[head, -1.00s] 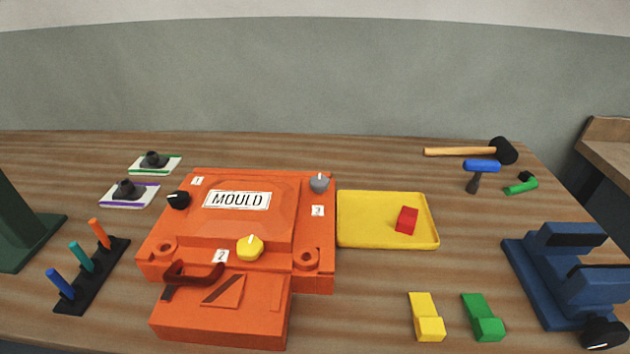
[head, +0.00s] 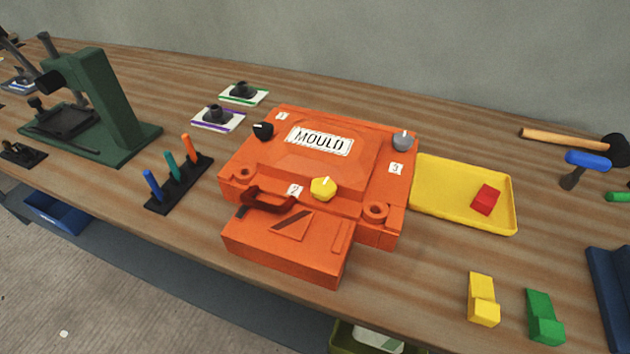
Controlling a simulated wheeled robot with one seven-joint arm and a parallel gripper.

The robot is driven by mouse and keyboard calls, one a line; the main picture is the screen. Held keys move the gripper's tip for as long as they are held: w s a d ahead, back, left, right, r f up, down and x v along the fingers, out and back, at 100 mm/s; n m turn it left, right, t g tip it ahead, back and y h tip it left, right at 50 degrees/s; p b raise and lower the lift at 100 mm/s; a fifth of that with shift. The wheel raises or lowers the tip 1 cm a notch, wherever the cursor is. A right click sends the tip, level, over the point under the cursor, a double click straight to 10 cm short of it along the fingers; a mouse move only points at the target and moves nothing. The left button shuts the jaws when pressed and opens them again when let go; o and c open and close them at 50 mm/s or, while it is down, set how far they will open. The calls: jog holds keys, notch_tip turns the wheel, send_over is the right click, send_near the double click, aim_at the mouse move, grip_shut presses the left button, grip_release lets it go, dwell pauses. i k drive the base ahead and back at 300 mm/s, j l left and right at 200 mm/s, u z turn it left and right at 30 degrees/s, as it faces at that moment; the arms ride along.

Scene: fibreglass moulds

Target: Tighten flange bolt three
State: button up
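The orange mould (head: 300,260) sits on the wooden bench, with a white MOULD label on top. Its grey knob-like bolt (head: 403,141) is at the back right corner, beside the label 3 (head: 395,169). A black bolt (head: 263,131) is by label 1 at the back left. A yellow bolt (head: 323,188) is by label 2 at the front. Each bolt has a small pointer mark on top. My gripper is not in view.
A yellow tray (head: 425,205) with a red block (head: 485,199) adjoins the mould's right side. Yellow (head: 483,300) and green (head: 543,317) blocks stand front right. A rack (head: 180,186) with three coloured sticks and a green press (head: 115,115) are left. A mallet (head: 560,137) lies back right.

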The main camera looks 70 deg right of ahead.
aim_at(402, 140)
jog(key=k+l+z, duration=0.15)
jog(key=k+z, duration=0.2)
jog(key=z, duration=0.15)
jog(key=k+l+z, duration=0.25)
jog(key=z, duration=0.2)
jog(key=k+l+z, duration=0.25)
jog(key=l+z, duration=0.25)
jog(key=j, duration=0.1)
